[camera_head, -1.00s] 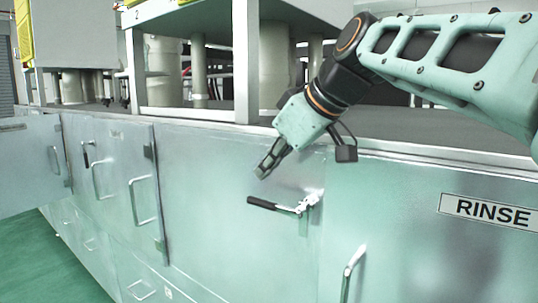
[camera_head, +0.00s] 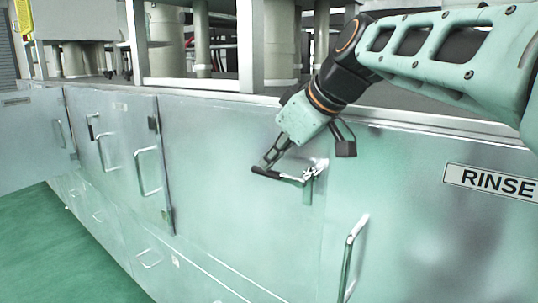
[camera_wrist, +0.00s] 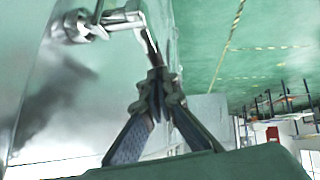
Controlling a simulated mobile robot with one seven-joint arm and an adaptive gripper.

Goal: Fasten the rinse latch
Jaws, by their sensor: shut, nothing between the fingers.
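The rinse latch (camera_head: 312,172) is a silver toggle clamp at the right edge of a metal door, left of the RINSE sign (camera_head: 494,182). Its black-gripped handle (camera_head: 278,174) sticks out to the left, nearly level. My gripper (camera_head: 266,164) is shut and empty, with its fingertips at the handle's outer half. Whether they touch it cannot be told. In the wrist view, the silver latch (camera_wrist: 78,26) is at upper left. Its lever bends down towards my shut fingertips (camera_wrist: 158,84), which overlap the handle's end.
A vertical silver door handle (camera_head: 352,255) stands out below right of the latch. Further left, a door with handles (camera_head: 148,172) and a door standing open (camera_head: 35,140) show. A counter edge runs above the latch. Green floor (camera_head: 65,245) is clear at lower left.

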